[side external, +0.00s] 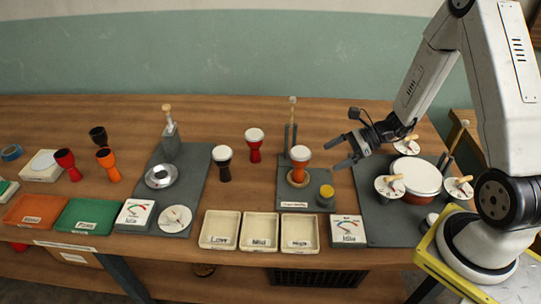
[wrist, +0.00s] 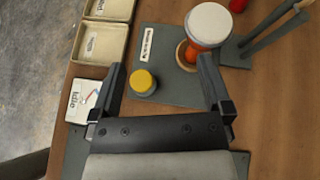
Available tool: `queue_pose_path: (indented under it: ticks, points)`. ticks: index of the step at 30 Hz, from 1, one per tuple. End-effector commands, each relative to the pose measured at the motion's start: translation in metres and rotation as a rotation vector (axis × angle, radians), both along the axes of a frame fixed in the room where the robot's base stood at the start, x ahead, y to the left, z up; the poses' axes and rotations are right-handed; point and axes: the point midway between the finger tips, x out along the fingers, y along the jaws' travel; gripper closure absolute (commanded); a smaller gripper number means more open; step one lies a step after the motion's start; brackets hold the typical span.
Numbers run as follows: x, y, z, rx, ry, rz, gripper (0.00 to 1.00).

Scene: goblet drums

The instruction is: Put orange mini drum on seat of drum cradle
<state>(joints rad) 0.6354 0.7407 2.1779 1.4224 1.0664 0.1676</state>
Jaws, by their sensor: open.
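An orange mini drum (side external: 300,155) with a white head stands about upright on the wooden ring seat (side external: 292,182) of the drum cradle (side external: 285,200), a grey base with a post and a yellow-topped knob (side external: 326,190). In the wrist view the orange drum (wrist: 203,50) rises from the ring (wrist: 181,57), beyond my right-hand finger. My gripper (side external: 345,152) is open and empty, to the right of the drum and apart from it. In the wrist view my gripper's fingers (wrist: 160,82) are spread with the yellow knob (wrist: 143,81) showing between them.
Another orange drum (side external: 108,165) stands at left beside red and black ones. A black drum (side external: 222,162) and a red drum (side external: 254,145) stand left of the cradle. Trays (side external: 260,231) line the front. A large drum station (side external: 417,176) stands at right.

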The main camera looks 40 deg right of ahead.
Motion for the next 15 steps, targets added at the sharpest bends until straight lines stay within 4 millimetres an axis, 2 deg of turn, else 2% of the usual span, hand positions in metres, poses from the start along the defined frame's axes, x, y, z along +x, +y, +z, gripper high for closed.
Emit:
queue_pose_path:
  ticks: [1, 6, 9, 15]
  points:
    - [-0.006, 0.012, 0.004, -0.047, 0.000, 0.079, 0.00]
    - [-0.034, 0.043, 0.012, -0.249, -0.012, 0.388, 0.00]
    - [-0.050, 0.054, 0.016, -0.378, -0.037, 0.574, 0.00]
    - [-0.075, 0.063, 0.027, -0.649, -0.132, 0.933, 0.00]
